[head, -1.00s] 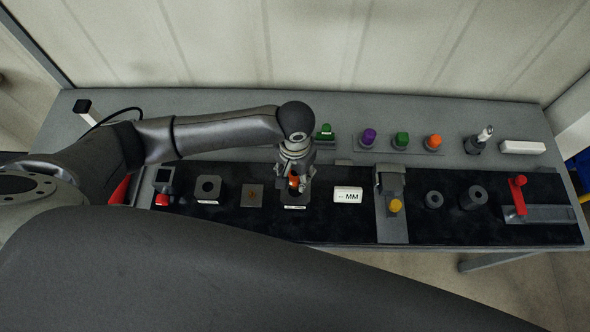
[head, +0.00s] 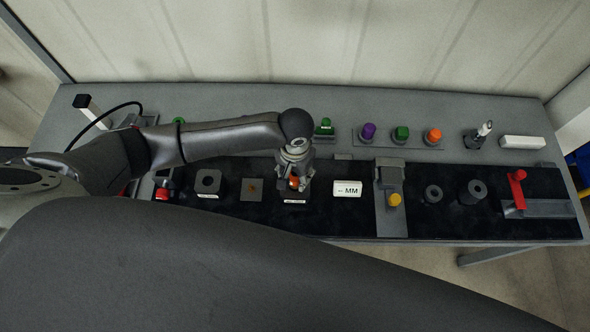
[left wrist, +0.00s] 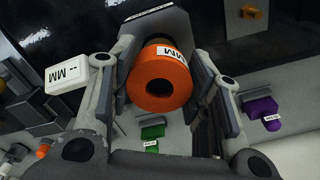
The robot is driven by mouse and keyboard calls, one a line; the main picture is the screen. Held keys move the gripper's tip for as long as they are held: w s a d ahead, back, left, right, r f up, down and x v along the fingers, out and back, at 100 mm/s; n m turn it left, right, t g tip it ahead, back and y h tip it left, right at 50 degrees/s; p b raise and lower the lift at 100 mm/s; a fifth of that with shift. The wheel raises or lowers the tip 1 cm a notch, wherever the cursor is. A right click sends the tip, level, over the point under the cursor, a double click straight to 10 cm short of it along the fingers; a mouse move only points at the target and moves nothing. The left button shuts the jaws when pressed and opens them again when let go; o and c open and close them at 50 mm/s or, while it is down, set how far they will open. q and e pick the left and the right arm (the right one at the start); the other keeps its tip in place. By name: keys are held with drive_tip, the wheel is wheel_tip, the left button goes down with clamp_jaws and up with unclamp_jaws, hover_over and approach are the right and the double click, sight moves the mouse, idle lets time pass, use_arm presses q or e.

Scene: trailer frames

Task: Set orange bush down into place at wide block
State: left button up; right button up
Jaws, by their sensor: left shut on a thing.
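My left gripper (head: 295,180) is shut on the orange bush (head: 294,184), a short ring with a central hole. In the left wrist view the bush (left wrist: 160,82) sits between both fingers, its hole facing the camera, with a white "MM" label on its side. A dark block with a white label (head: 295,202), apparently the wide block, lies directly under the gripper. Its grey edge and label (left wrist: 149,11) show behind the bush in the left wrist view. The bush hides the block's middle, so I cannot tell whether they touch. My right gripper is not in view.
Left of the gripper are a flat square plate (head: 252,190) and a holed dark block (head: 208,183). Right are a white "MM" display (head: 347,189), a grey fixture with a yellow knob (head: 394,200) and dark rings (head: 473,194). Purple, green and orange pieces (head: 433,136) stand behind.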

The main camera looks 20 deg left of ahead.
use_arm(q)
drive_tip(key=shift+f+b, duration=0.3)
drive_tip(key=shift+f, duration=0.7)
drive_tip(key=shift+f+p, duration=0.15)
drive_tip(key=shift+p, duration=0.2)
drive_tip(key=o, duration=1.2)
drive_tip(key=shift+o, duration=0.2)
